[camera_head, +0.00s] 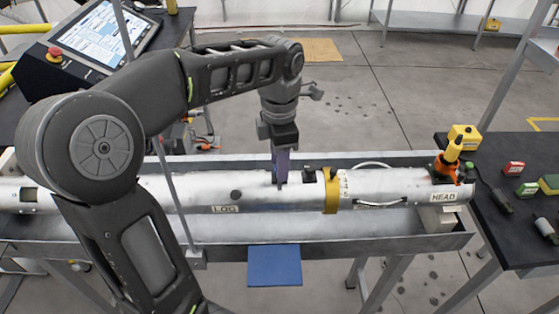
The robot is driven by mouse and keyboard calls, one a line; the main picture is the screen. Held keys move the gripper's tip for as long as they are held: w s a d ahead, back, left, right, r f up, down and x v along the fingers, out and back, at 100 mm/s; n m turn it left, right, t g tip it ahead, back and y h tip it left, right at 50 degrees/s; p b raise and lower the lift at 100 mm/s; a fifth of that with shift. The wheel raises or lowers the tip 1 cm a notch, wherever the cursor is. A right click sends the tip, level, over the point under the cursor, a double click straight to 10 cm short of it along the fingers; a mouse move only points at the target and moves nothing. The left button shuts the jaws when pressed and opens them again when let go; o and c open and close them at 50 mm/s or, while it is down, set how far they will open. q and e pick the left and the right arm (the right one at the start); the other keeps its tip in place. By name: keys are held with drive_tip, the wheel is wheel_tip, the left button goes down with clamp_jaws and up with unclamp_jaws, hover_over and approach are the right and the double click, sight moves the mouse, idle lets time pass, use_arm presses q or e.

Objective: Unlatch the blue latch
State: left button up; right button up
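A long silver tube (262,199) labelled "LOG" and "HEAD" lies in a metal trough (340,235). My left gripper (281,181) reaches down from above, its tip at the top of the tube near the middle. A narrow blue-violet upright piece (281,165) shows under the gripper body; I cannot tell whether it is the blue latch or the gripper's fingers. The finger gap is too small to make out. No other latch is clearly seen as blue. My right gripper is out of view.
A yellow band (331,190) circles the tube right of the gripper. An orange and yellow fitting (449,160) sits at the HEAD end. A blue panel (274,266) hangs at the trough's front. A black table (530,230) with small items stands right; a screen (105,35) stands back left.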

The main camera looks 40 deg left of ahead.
use_arm(q)
drive_tip(key=shift+o, duration=0.6)
drive_tip(key=shift+r, duration=0.15)
wheel_tip(320, 180, up, 7)
drive_tip(key=p, duration=0.3)
drive_tip(key=shift+r+p, duration=0.25)
drive_tip(key=shift+p, duration=0.1)
drive_tip(key=shift+f, duration=0.1)
